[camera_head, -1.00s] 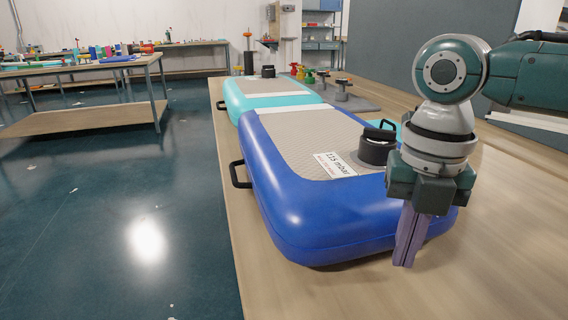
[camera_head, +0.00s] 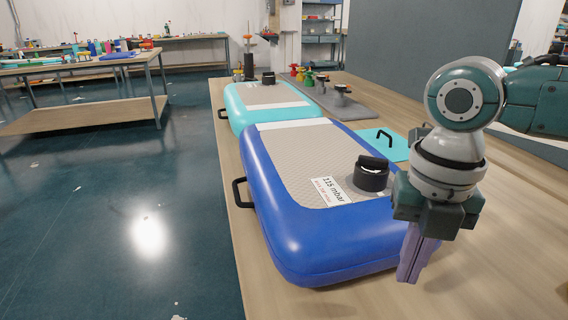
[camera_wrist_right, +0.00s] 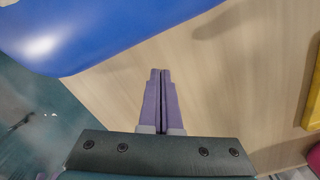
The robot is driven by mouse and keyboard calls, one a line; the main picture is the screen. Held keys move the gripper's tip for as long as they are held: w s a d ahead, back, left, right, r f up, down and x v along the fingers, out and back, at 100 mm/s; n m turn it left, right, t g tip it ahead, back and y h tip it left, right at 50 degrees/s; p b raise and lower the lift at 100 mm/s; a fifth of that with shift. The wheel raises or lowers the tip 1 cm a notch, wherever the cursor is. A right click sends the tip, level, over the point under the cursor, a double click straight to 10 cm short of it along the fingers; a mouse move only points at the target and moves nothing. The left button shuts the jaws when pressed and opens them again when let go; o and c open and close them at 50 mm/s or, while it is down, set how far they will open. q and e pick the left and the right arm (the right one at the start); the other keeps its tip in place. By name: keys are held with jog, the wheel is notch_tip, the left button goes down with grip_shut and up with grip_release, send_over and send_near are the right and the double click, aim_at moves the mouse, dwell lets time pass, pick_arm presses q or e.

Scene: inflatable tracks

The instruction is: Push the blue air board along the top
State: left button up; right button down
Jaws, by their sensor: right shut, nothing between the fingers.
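The blue air board (camera_head: 262,190) lies on the wooden tabletop in the head view, with a beige top, a white "115 mbar" label and a black valve cap (camera_head: 371,174). Its blue side also shows at the top left of the right wrist view (camera_wrist_right: 80,30). My right gripper (camera_head: 409,270) points down at the board's near right end, its purple fingers shut and empty. In the right wrist view the fingers (camera_wrist_right: 161,75) are together over bare wood, apart from the board. My left gripper is not in view.
A turquoise air board (camera_head: 262,100) lies behind the blue one. A turquoise flat piece with a black handle (camera_head: 384,139) is to its right. A grey mat (camera_head: 345,105) with several valve-like parts lies farther back. Bare wood (camera_head: 510,240) is on the right.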

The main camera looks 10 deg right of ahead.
notch_tip(320, 180, up, 6)
jog(key=p, duration=0.5)
